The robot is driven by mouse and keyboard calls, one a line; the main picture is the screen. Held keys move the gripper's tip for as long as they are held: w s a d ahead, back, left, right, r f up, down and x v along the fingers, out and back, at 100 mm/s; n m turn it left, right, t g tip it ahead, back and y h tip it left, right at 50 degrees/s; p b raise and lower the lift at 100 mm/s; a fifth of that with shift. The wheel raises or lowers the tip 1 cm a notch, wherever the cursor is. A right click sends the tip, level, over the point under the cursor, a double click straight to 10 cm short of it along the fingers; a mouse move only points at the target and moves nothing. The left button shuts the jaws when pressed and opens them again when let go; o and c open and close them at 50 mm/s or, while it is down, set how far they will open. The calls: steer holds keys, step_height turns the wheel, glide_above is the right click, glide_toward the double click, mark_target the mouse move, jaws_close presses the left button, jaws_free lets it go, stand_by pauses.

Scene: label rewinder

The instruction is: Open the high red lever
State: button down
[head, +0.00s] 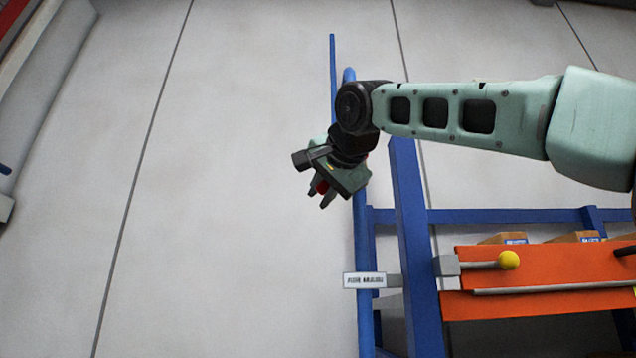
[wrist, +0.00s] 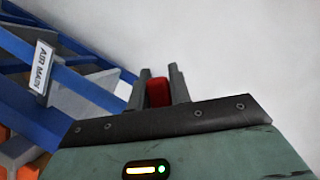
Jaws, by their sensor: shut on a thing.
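The red lever (wrist: 158,92) shows in the wrist view as a small red block between the two grey fingers. In the head view a bit of its red (head: 321,187) shows between the fingertips, left of the blue pipe. My gripper (head: 324,196) is shut on the red lever, with a finger on either side of it; it also shows in the wrist view (wrist: 159,88). The rest of the lever and its mount are hidden behind my gripper and wrist.
A blue upright pipe (head: 363,265) carries a white label plate (head: 364,281), reading "AIR MAIN" in the wrist view (wrist: 42,66). Right of it stand a blue frame post (head: 416,255), an orange panel (head: 540,265) and a yellow knob (head: 508,260). Open grey floor lies left.

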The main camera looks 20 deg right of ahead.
steer(key=shift+s+d+f+n+g+h, duration=0.25)
steer(key=shift+d+f+n+h, duration=0.15)
steer(key=shift+d+n, duration=0.2)
steer(key=shift+s+d+f+n+g+h, duration=0.15)
steer(key=shift+d+f+n+g+h, duration=0.1)
steer(key=shift+d+f+n, duration=0.3)
steer(key=shift+s+d+f+n+g+h, duration=0.2)
steer(key=shift+d+f+n+h, duration=0.2)
steer(key=shift+d+n, duration=0.25)
steer(key=c, duration=1.3)
jaws_free()
